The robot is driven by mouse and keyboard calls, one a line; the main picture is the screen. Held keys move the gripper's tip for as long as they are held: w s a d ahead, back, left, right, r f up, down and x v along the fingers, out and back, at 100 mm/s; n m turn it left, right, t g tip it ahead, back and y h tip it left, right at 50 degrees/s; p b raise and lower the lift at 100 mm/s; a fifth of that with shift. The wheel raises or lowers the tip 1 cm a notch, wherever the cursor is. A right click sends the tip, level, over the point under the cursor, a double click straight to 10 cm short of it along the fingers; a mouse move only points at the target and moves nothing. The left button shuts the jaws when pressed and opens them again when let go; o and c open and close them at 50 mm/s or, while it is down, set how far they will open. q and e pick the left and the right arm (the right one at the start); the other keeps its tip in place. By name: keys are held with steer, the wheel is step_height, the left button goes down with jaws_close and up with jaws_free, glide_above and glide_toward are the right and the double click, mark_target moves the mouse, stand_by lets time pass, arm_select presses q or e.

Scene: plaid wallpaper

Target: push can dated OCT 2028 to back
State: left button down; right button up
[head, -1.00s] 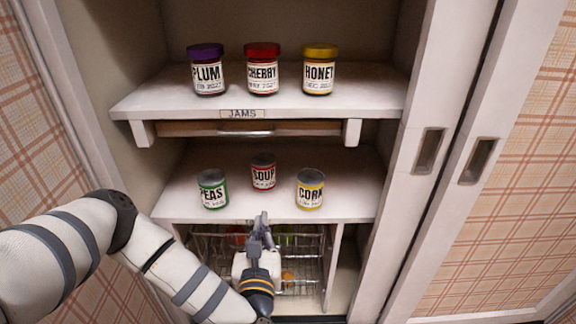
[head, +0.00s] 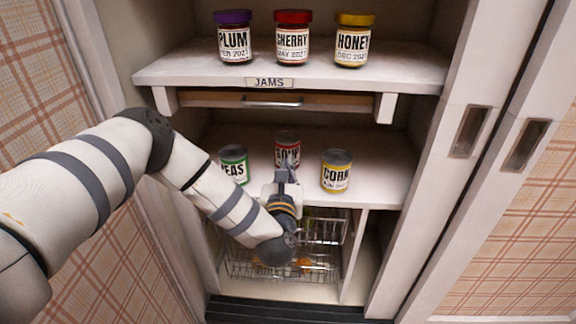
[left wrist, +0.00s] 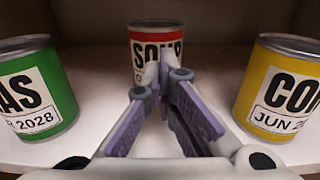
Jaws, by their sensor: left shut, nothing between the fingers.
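The red soup can (head: 287,140) stands upright on the lower shelf, between and a little behind the two other cans. The left wrist view shows its red top band and SOUP label (left wrist: 144,50); its date is mostly hidden by my fingers. The green peas can (head: 234,165), at left, has a date ending in 2028 in the left wrist view (left wrist: 47,95). The yellow corn can (head: 336,172), at right, reads JUN with the year cut off (left wrist: 262,85). My left gripper (head: 287,168) is shut and empty, pointing at the soup can's front; I cannot tell if it touches.
Plum (head: 233,38), cherry (head: 292,38) and honey (head: 353,40) jars stand on the upper shelf (head: 200,70), above a drawer (head: 275,101). Wire baskets (head: 325,230) sit below. Bare shelf shows behind the soup can (left wrist: 215,25).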

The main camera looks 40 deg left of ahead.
mark_target(287, 151)
arm_select(q)
steer(key=shift+x, duration=0.9)
steer(key=x, duration=0.1)
steer(key=b+x, duration=0.2)
steer(key=shift+w+f, duration=0.1)
steer(key=shift+f, duration=0.2)
steer(key=shift+w+a+r+b, duration=0.2)
steer(key=shift+w+a+b, duration=0.05)
steer(key=shift+w+b, duration=0.1)
steer(key=shift+r, duration=0.1)
steer(key=shift+d, duration=0.1)
